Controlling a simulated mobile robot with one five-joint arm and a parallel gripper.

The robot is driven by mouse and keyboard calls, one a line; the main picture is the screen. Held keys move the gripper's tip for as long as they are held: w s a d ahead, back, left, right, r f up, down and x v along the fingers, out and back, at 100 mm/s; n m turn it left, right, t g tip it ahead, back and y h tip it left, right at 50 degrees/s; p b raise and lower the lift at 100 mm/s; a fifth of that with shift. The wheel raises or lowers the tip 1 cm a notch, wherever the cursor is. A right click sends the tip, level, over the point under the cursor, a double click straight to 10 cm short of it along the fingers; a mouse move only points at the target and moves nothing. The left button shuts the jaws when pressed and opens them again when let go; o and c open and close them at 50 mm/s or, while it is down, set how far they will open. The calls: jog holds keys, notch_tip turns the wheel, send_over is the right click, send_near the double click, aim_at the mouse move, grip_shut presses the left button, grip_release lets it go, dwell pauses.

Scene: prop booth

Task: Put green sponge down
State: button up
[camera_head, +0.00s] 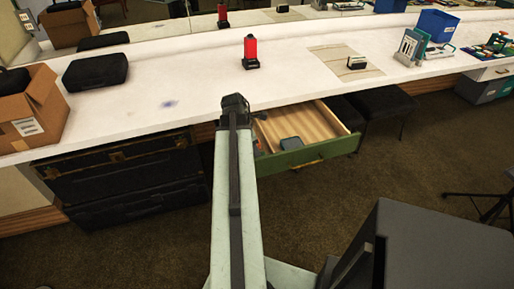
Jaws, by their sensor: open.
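My arm reaches forward from the bottom of the view to the counter's front edge. My gripper (237,106) is at its dark far end, beside the open green drawer (309,155); its jaws are open, though the fingertips are mostly hidden by the arm. A small grey-green block (291,143) lies in the drawer near its front; I cannot tell whether it is the green sponge. Another small item (258,146) shows partly at the drawer's left, beside my arm. No clearly green sponge shows.
A black stool (383,102) stands right of the drawer. The counter's left middle is clear.

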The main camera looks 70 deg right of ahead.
jog(key=p+v, duration=0.6)
jog(key=v, duration=0.2)
jog(key=shift+r, duration=0.3)
jog(key=shift+w, duration=0.1)
